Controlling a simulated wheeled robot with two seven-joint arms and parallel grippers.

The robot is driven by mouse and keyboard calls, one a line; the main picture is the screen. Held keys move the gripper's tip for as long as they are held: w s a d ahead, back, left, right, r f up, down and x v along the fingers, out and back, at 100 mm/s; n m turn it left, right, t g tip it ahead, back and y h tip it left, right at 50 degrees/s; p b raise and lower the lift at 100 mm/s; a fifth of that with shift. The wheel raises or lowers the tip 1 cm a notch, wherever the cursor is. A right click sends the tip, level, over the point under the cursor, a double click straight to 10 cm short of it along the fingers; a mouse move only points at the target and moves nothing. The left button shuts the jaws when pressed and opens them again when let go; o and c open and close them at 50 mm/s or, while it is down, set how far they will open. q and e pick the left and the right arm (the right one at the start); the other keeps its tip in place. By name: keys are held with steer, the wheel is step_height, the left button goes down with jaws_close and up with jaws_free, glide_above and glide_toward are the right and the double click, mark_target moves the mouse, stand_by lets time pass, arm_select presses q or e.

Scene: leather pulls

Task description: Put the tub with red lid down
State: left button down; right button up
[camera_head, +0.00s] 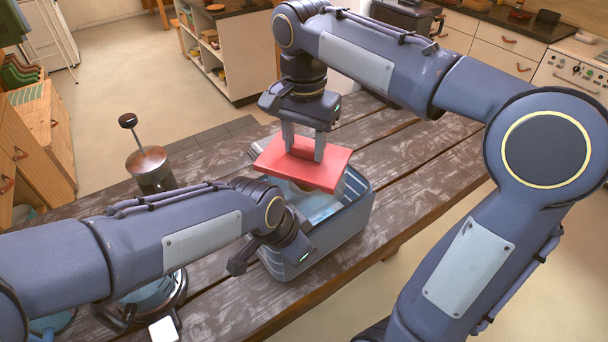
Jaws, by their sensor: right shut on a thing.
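The tub with red lid (315,175) is in the middle of the head view, over the blue-grey bin (335,236). Its red lid is tilted a little, and most of its body is hidden under the lid. My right gripper (303,148) comes down from above and is shut on the tub, its two fingers at the lid. The bin is open at the top and stands on the wooden table. I cannot tell whether the tub touches the bin. My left gripper (262,255) is at the bin's near left side; its fingers are mostly hidden.
The bin rests on a worn plank table (420,150) with bare boards to its right. A metal press with a black knob (150,165) stands at the left. A blue pot (155,293) and a small white item (163,330) are near my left arm.

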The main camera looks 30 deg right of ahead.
step_height(320, 180, down, 8)
steer(key=shift+r, duration=0.25)
steer(key=shift+f, duration=0.1)
steer(key=shift+f, duration=0.5)
steer(key=o, duration=1.3)
step_height(320, 180, up, 13)
steer(key=shift+r, duration=0.1)
arm_select(q)
steer(key=c, duration=1.5)
jaws_free()
